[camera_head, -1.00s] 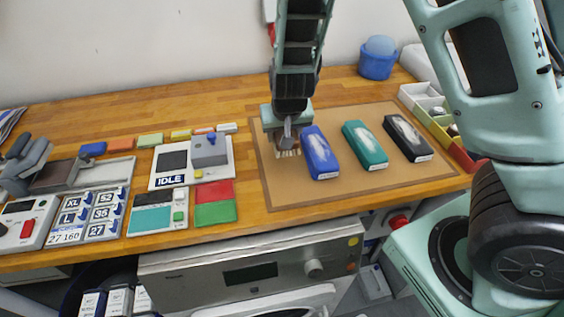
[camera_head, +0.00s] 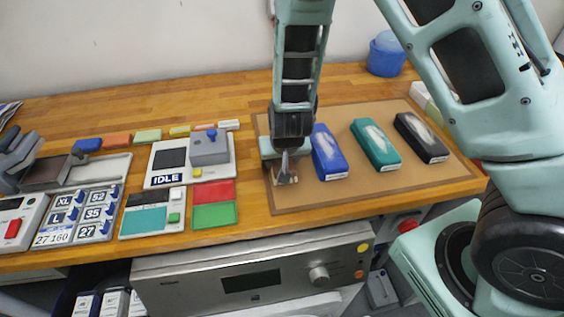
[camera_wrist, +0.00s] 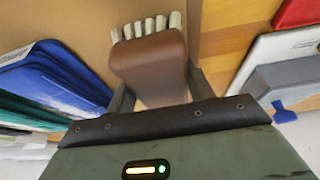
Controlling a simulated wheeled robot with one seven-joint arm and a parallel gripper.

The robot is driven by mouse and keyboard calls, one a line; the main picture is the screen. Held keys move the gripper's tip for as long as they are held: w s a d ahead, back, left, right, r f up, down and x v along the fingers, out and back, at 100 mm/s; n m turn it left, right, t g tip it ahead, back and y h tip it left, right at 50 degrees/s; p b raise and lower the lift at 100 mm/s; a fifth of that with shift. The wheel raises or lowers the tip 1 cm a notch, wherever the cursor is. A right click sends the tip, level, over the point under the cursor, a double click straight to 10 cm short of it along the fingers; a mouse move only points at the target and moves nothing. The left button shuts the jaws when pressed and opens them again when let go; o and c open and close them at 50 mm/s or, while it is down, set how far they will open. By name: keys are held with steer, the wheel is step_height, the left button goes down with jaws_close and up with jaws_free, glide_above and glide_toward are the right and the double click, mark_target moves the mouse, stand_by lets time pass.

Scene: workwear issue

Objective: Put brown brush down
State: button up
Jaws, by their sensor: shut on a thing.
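The brown brush (camera_wrist: 150,62) is between the fingers of my gripper (camera_wrist: 150,85) in the wrist view, with its pale bristle tufts (camera_wrist: 146,26) at the far end. In the head view my gripper (camera_head: 285,172) is over the left part of the brown mat (camera_head: 330,195), close to the mat's left edge. The gripper is shut on the brush. The brush is mostly hidden by the gripper in the head view. I cannot tell whether the brush touches the mat.
A blue packet (camera_head: 327,152), a teal packet (camera_head: 375,144) and a black packet (camera_head: 421,138) lie right of my gripper on the mat. Left of the mat are a red and green tile (camera_head: 214,214) and the IDLE panel (camera_head: 166,180). The mat's front is bare.

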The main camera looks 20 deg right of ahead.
steer(key=shift+f, duration=0.2)
steer(key=shift+f, duration=0.2)
steer(key=o, duration=1)
steer(key=shift+s, duration=0.1)
steer(key=shift+d, duration=0.1)
